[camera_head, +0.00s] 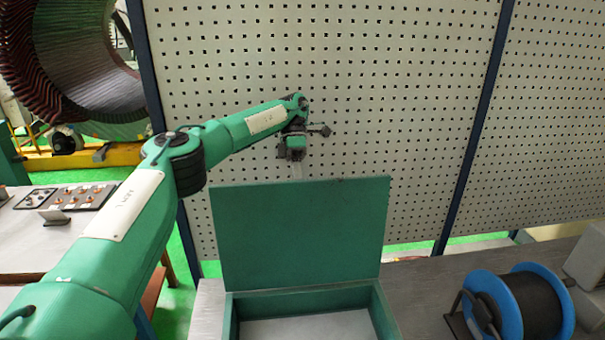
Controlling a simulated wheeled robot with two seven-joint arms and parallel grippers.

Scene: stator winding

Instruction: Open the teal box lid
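The teal box (303,299) sits on the bench at the bottom centre, with its front part cut off by the picture edge. Its lid (300,235) stands about upright at the box's back edge, so the box is open. The visible inside looks empty, with a pale floor. My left gripper (297,172) is above the lid's top edge, pointing down. Its tips are partly hidden behind the lid, and I cannot tell whether they touch it or how far apart they are. My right gripper is not in view.
A blue spool with dark wire (525,303) stands on the bench at the right. A perforated panel (400,110) rises behind the box. At the left, a table (30,245) holds a tray of small parts (66,197). The bench between box and spool is clear.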

